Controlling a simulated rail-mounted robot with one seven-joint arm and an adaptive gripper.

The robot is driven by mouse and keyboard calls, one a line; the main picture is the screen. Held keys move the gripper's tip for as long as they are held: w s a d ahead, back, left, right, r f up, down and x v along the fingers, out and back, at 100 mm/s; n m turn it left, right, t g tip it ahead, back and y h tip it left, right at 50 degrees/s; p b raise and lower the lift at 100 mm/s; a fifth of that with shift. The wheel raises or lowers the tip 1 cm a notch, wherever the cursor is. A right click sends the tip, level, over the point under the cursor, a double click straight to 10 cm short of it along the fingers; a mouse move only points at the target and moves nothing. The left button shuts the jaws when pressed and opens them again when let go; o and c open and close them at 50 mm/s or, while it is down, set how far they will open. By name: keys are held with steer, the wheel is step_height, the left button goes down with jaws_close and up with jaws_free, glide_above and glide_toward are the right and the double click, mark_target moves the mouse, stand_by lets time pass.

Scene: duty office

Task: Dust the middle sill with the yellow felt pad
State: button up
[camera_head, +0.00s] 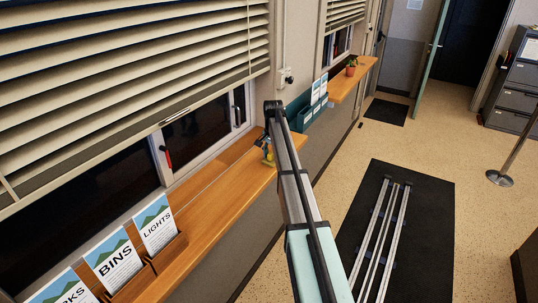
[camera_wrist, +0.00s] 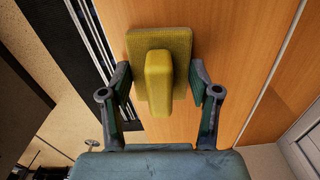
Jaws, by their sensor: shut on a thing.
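The yellow felt pad (camera_wrist: 178,42) has a square base and a raised block handle. In the wrist view it is between the two fingers of my gripper (camera_wrist: 160,84), which is shut on it. Its base faces the orange-brown wood of a sill (camera_wrist: 225,40); I cannot tell whether it touches the wood. In the head view my gripper (camera_head: 266,150) is low at the far end of the long wooden sill (camera_head: 215,205), below the blinds. A bit of the yellow pad (camera_head: 268,158) shows there, largely hidden by my gripper and arm.
Leaflets in holders, including a BINS leaflet (camera_head: 117,262), stand on the sill's near end. A teal leaflet box (camera_head: 300,112) is beyond my gripper. A potted plant (camera_head: 351,68) stands on a farther sill (camera_head: 345,84). The sill between leaflets and gripper is bare.

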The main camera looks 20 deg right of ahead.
steer(key=shift+s+d, duration=0.5)
steer(key=shift+s, duration=0.25)
steer(key=shift+d+r, duration=0.1)
steer(key=shift+r, duration=0.15)
steer(key=shift+r+p, duration=0.45)
steer(key=shift+r, duration=0.5)
steer(key=shift+r+p, duration=1.2)
steer(key=shift+r, duration=1.75)
